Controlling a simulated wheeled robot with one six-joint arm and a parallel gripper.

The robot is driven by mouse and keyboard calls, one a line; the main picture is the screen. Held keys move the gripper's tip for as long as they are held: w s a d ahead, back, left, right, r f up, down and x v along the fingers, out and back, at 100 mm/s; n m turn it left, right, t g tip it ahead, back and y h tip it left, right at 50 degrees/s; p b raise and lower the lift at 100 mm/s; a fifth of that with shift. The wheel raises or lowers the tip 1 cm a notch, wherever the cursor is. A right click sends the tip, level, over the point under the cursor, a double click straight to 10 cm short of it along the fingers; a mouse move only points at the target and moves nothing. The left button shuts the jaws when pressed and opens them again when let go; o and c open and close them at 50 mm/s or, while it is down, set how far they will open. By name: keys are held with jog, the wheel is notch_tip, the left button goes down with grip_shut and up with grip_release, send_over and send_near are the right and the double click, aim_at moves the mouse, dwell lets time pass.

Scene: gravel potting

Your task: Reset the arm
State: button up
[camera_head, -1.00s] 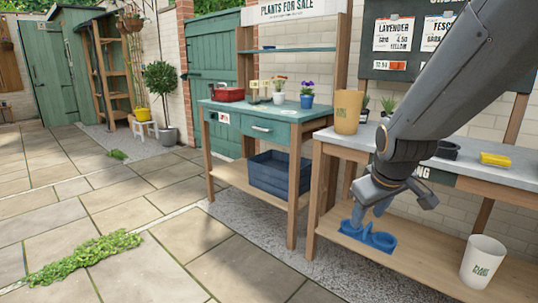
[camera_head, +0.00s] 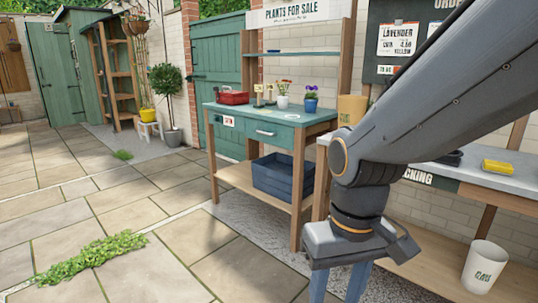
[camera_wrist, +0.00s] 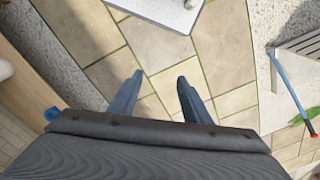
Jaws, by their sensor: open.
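My gripper (camera_head: 340,284) hangs in front of the packing bench in the head view, fingers pointing down. In the wrist view my gripper (camera_wrist: 155,88) has two blue fingers apart with only paving between them. It is open and empty. My arm crosses the right half of the head view and hides part of the bench and the order board (camera_head: 386,68).
The green bench (camera_head: 284,121) holds a red box (camera_head: 234,97) and potted flowers, with a blue crate (camera_head: 270,181) below. Paving at left is mostly clear.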

jog(key=d+r+m+p, duration=0.2)
jog(key=d+r+p, duration=0.6)
jog(key=p, duration=0.7)
jog(key=shift+s+d+r+m+h+p, duration=0.2)
jog(key=shift+r+m+h+p, duration=0.1)
jog(key=shift+r, duration=0.2)
